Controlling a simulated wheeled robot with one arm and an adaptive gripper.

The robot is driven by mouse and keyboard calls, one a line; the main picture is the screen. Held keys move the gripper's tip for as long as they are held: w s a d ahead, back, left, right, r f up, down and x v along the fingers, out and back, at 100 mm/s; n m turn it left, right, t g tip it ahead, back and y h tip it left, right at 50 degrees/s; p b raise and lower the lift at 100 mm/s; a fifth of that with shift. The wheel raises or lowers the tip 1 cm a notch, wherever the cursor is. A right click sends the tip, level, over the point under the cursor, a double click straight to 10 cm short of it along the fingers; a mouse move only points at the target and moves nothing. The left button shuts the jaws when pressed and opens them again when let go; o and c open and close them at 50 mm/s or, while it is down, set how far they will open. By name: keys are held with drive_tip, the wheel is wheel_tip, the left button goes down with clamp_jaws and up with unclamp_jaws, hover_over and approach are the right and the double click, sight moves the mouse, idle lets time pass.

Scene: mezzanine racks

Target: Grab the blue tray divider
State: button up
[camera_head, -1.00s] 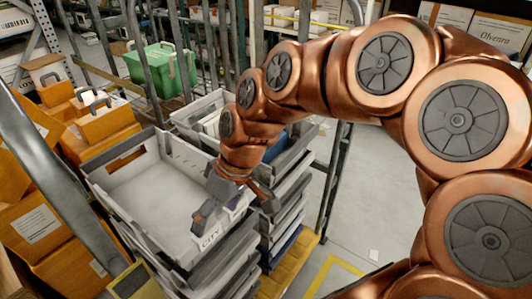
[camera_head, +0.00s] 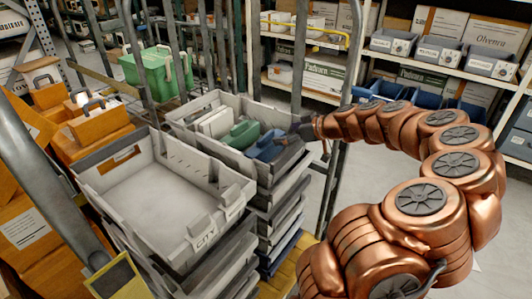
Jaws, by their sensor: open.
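The blue tray divider (camera_head: 265,147) stands in the rear grey tote (camera_head: 187,124), at its right end. A green piece (camera_head: 240,134) and white pieces (camera_head: 217,122) stand to its left in the same tote. My gripper (camera_head: 293,134) is open at the right rim of this tote, just right of the blue divider. The fingers are small and dark here, and I cannot tell whether they touch the divider. The divider's lower part is hidden by the tote wall.
An empty grey tote (camera_head: 150,190) labelled CITY tops the front stack. Orange boxes (camera_head: 100,126) lie to the left, and a green crate (camera_head: 157,70) stands behind. Metal posts (camera_head: 340,180) rise close to the rear stack. Shelves with bins (camera_head: 440,50) are at the back right.

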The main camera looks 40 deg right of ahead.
sight(267, 136)
drive_tip(key=x, duration=0.2)
drive_tip(key=p+x, duration=0.1)
drive_tip(key=x, duration=0.1)
drive_tip(key=p+x, duration=0.1)
drive_tip(key=x, duration=0.1)
drive_tip(key=shift+w+d+f, duration=0.2)
drive_tip(key=shift+w+d, duration=0.05)
drive_tip(key=shift+w, duration=0.2)
drive_tip(key=shift+w+a+f, duration=0.1)
drive_tip(key=shift+w+f, duration=0.2)
drive_tip(key=shift+w, duration=0.05)
drive_tip(key=shift+c, duration=0.2)
drive_tip(key=c, duration=1.2)
